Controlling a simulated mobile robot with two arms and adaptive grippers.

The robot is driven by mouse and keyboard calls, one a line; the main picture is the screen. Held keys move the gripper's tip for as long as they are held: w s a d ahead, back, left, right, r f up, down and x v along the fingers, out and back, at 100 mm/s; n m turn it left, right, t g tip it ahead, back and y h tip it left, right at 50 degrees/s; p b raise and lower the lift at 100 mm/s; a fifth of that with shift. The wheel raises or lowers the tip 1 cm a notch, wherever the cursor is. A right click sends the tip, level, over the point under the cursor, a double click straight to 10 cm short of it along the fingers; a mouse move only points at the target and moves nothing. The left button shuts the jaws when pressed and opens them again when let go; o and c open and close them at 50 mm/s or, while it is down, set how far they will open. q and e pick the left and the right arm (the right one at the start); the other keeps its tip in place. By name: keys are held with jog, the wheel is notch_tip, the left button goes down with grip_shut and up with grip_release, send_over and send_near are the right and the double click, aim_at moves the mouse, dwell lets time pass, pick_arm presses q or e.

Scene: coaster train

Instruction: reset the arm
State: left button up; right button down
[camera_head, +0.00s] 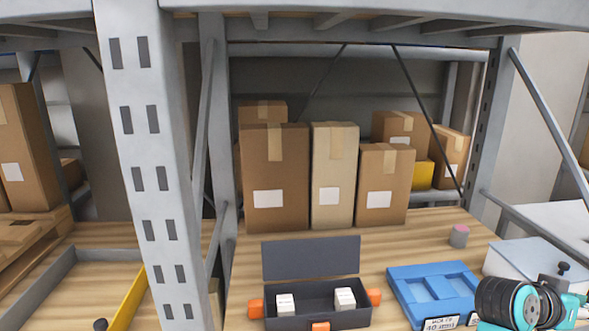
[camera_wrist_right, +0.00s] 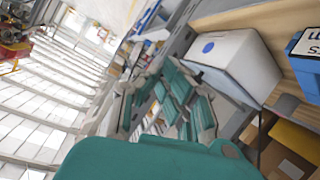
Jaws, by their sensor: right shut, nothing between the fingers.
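My right arm with its teal and black parts (camera_head: 525,302) shows at the bottom right of the head view, beside the blue case. In the wrist view my right gripper (camera_wrist_right: 178,98) is shut and empty, with teal finger pads seen edge-on above the teal housing. It points away from the shelf goods and touches nothing that I can see. My left gripper is not in view.
An open dark toolbox (camera_head: 320,300) with two small white boxes stands on the wooden shelf. A blue case (camera_head: 432,287), a grey cup (camera_head: 459,237) and a white box (camera_wrist_right: 233,64) are to the right. Cardboard cartons (camera_head: 275,175) stand behind. A metal post (camera_head: 155,170) rises at left.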

jog(key=s+a+f+n+t+y, duration=0.25)
jog(key=a+f+n, duration=0.2)
jog(key=f, duration=0.45)
jog(key=s+a+f+n+t+y, duration=0.1)
jog(key=a+f+n+y, duration=0.25)
jog(key=a+f, duration=0.35)
jog(key=s+a+f+n+g+y, duration=0.3)
jog(key=s+a+f+n+y, duration=0.4)
jog(key=s+a+f, duration=0.8)
notch_tip(320, 180, down, 22)
jog(key=s+a+m+g+p, duration=0.1)
jog(key=s+a+p, duration=0.1)
jog(key=s, duration=0.1)
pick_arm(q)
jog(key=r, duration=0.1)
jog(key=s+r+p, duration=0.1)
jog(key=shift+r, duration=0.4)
pick_arm(e)
jog(key=s+d+f+g, duration=0.1)
jog(key=s+d+f, duration=0.2)
jog(key=s+f, duration=1.1)
jog(key=shift+s+f+y, duration=0.3)
jog(key=shift+s+f, duration=0.1)
jog(key=shift+s, duration=0.85)
